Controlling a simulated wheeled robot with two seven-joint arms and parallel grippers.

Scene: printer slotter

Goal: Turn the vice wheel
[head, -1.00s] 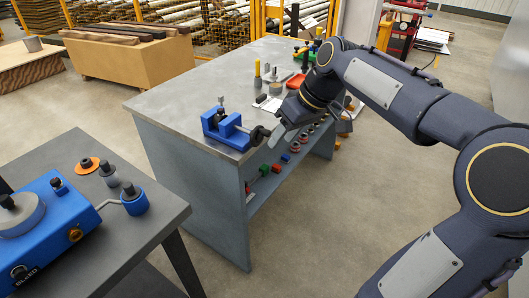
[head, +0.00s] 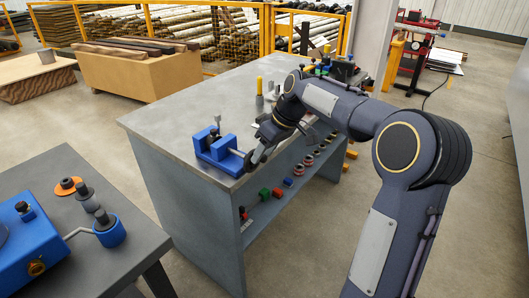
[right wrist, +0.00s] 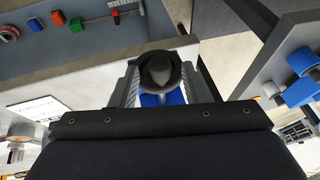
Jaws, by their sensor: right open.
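The blue vice (head: 215,149) sits on the near corner of the grey workbench. Its dark wheel (head: 248,161) faces out over the bench's front edge. My right gripper (head: 254,159) is at the wheel, coming from the right. In the right wrist view the open fingers (right wrist: 161,88) stand on either side of the dark round wheel (right wrist: 160,70). Blue of the vice body (right wrist: 172,97) shows behind it. I cannot tell whether the fingers touch the wheel. My left gripper is out of view.
The grey workbench (head: 170,105) has a clear near top and a lower shelf with several small coloured parts (head: 265,194). A yellow-handled tool (head: 259,86) stands farther back. A dark table with a blue device (head: 25,245) is at the lower left. Floor between them is open.

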